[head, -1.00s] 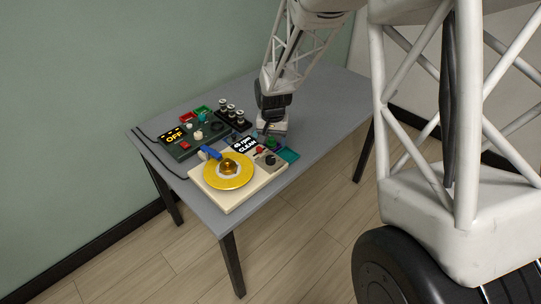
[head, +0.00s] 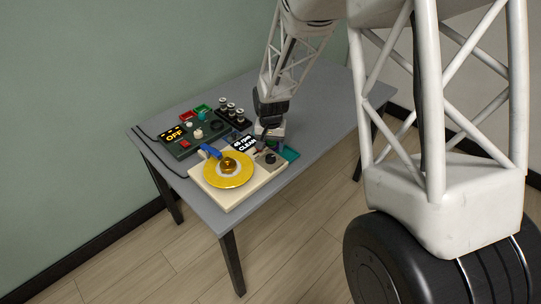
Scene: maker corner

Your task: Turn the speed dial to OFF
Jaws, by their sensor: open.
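A cream machine (head: 225,204) with a yellow disc (head: 214,176) stands near the table's left front part. A black round knob (head: 270,158) sits at its right end; I cannot read any marks around it, nor tell for certain that it is the speed dial. A small display (head: 244,144) on the machine seems to read "CLEAN". My gripper (head: 264,137) is open, pointing down over the machine's back right end, just behind the black knob. Its fingertips are small and partly lost against the dark parts, and I cannot tell whether they touch anything.
Behind the machine is a dark green box (head: 180,152) with a lit "OFF" display (head: 174,134) and a red switch. A blue part (head: 209,151) lies by the disc. The table's front right is clear.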

